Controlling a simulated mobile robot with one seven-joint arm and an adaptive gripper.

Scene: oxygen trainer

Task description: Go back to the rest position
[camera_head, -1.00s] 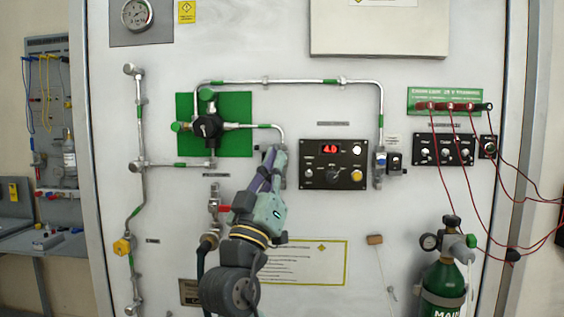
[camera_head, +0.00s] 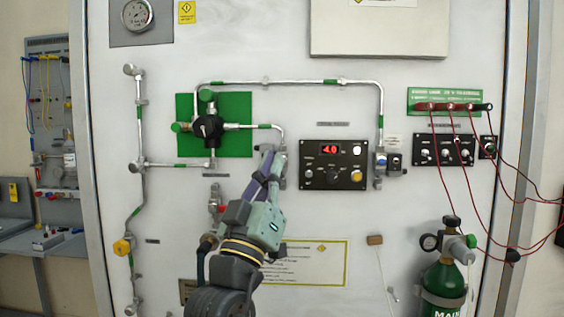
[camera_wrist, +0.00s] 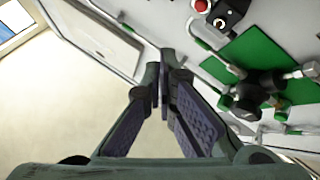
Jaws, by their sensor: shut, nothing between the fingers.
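My gripper (camera_head: 268,158) is in front of the white panel (camera_head: 300,215), just left of the black control box (camera_head: 333,164) with its red 4.0 display. Its fingers point up and away from my body. In the wrist view the gripper (camera_wrist: 163,85) has its fingertips together with nothing between them. The green plate (camera_head: 240,108) with the black valve (camera_head: 207,125) is up and to the left of the gripper; the valve also shows at the right of the wrist view (camera_wrist: 258,95). Whether the fingers touch the panel I cannot tell.
Metal pipes (camera_head: 290,81) run across the panel around the gripper. A valve with a red handle (camera_head: 214,200) is close to my arm on the left. A green cylinder (camera_head: 443,288) and red cables (camera_head: 470,185) are at the right. A yellow knob (camera_head: 122,247) is at the lower left.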

